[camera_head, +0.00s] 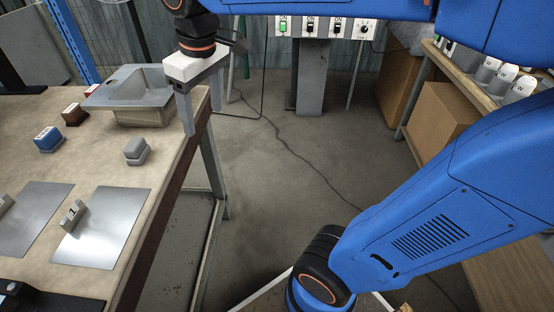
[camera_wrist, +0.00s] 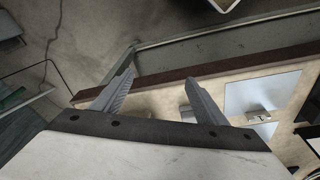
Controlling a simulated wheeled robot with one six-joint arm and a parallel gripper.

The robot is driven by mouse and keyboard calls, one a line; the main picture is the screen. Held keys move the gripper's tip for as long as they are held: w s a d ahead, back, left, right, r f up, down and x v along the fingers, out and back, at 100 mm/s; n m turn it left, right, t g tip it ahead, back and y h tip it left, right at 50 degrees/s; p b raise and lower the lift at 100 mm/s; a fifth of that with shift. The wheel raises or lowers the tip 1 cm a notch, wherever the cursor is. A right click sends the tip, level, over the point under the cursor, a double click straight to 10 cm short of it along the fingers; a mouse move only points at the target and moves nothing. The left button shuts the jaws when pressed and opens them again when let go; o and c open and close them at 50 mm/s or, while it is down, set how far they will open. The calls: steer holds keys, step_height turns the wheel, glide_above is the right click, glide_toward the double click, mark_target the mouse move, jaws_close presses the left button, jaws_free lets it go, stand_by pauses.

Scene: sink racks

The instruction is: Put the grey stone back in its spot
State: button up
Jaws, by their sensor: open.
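The grey stone (camera_head: 137,150) is a small rounded block standing on the tabletop, between the sink and the metal plates. In the wrist view the grey stone (camera_wrist: 187,114) shows beside the right finger, partly hidden by it. My gripper (camera_head: 203,115) is open and empty, at the table's right edge, to the right of the stone and apart from it. Its fingers also show in the wrist view (camera_wrist: 161,68). Two flat metal plates lie on the table; the right plate (camera_head: 105,235) bears a small grey marker (camera_head: 72,215) with a "1". I cannot tell which spot is the stone's.
A metal sink (camera_head: 128,88) stands at the back of the table (camera_head: 165,165). A blue block (camera_head: 48,139), a brown block (camera_head: 75,115) and a red-topped block (camera_head: 95,89) stand at left. A shelf with white-labelled items (camera_head: 522,88) is at right. Open floor lies between.

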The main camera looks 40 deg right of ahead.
steer(key=s+d+f+m+t, duration=0.2)
steer(key=s+d+f+m, duration=0.3)
steer(key=s+d+f, duration=0.6)
steer(key=shift+s+f+m+t+h, duration=0.3)
steer(key=shift+s+t, duration=0.1)
steer(key=shift+s, duration=0.45)
steer(key=shift+r, duration=0.1)
